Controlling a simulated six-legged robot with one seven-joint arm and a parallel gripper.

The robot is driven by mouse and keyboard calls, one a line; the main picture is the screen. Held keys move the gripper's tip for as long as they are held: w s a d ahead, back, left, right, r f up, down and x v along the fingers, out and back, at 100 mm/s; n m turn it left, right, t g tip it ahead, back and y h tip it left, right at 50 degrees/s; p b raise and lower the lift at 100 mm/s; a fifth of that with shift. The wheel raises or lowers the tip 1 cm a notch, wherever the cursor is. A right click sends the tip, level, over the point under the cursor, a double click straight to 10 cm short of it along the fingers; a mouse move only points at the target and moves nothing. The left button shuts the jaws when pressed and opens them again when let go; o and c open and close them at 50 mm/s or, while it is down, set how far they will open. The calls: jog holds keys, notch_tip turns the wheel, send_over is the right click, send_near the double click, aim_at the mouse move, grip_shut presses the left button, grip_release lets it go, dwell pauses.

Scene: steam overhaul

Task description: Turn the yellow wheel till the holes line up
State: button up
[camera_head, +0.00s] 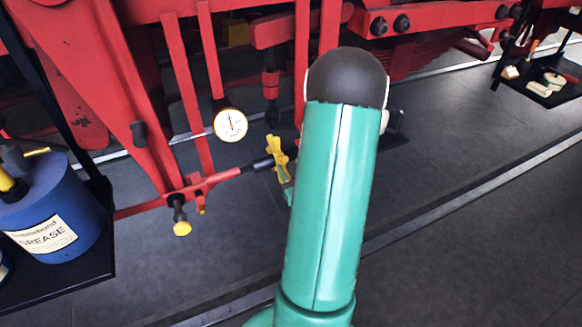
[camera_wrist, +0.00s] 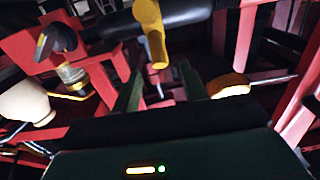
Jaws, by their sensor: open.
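A yellow part, apparently the wheel (camera_head: 278,153), shows nearly edge-on at the end of a black shaft in the head view, just left of my green arm. In the wrist view the yellow part (camera_wrist: 153,35) hangs from the top edge across the black shaft, with a rounded lower end. My gripper (camera_wrist: 160,88) is open, its two green fingers apart and pointing toward the shaft. The yellow part's end lies above the gap between them in the picture. I see nothing held; contact cannot be told. The holes are not distinguishable. My arm hides most of the gripper in the head view.
A round white gauge (camera_head: 231,125) hangs on a red bar near the shaft. A yellow knob (camera_head: 182,229) sits lower left. A blue grease drum (camera_head: 48,205) stands on a black shelf at the left. Red framework surrounds the shaft; dark floor (camera_head: 450,165) is open at the right.

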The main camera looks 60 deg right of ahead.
notch_tip(320, 180, down, 7)
jog(key=s, duration=0.2)
jog(key=shift+w+a+r+x, duration=0.1)
jog(key=shift+a+x, duration=0.05)
jog(key=shift+x, duration=0.8)
jog(key=shift+w+a+r+x, duration=0.1)
jog(key=shift+a+x, duration=0.05)
jog(key=shift+x, duration=0.85)
jog(key=shift+w+a+r+x, duration=0.1)
jog(key=shift+a+x, duration=0.05)
jog(key=shift+x, duration=0.8)
grip_shut()
jog(key=shift+r, duration=1.35)
